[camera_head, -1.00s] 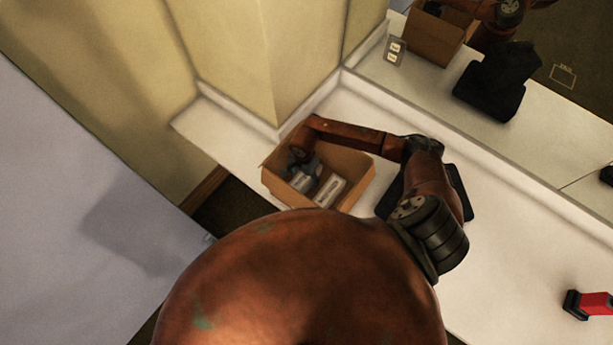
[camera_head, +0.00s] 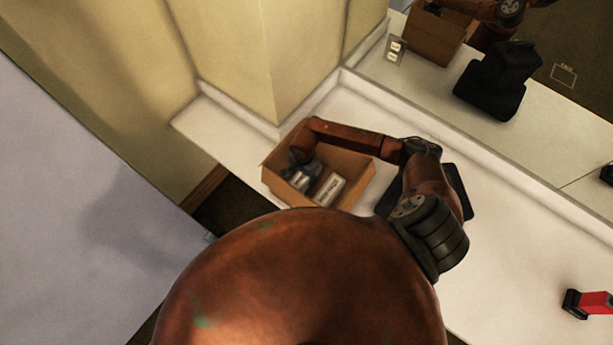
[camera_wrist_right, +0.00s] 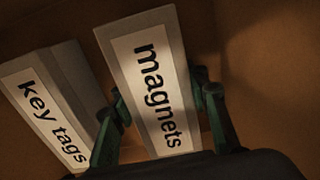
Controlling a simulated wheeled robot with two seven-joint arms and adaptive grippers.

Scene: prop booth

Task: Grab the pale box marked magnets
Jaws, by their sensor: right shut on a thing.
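The pale box marked "magnets" (camera_wrist_right: 158,88) stands between the green fingers of my right gripper (camera_wrist_right: 162,98), which is shut on it. In the head view the right gripper (camera_head: 306,170) reaches down into an open cardboard box (camera_head: 349,163), and the magnets box (camera_head: 301,181) shows partly below it. A similar pale box marked "key tags" (camera_wrist_right: 45,110) lies beside it on the left in the wrist view, close to one finger. In the head view this key tags box (camera_head: 330,189) is to the right. My left gripper is out of view.
The cardboard box stands on a white counter (camera_head: 480,240) near a cream pillar (camera_head: 290,60). Its walls surround the gripper. A dark object (camera_head: 459,192) stands behind my right arm. A red and black thing (camera_head: 588,303) lies at the far right. A mirror (camera_head: 560,130) lines the counter's back.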

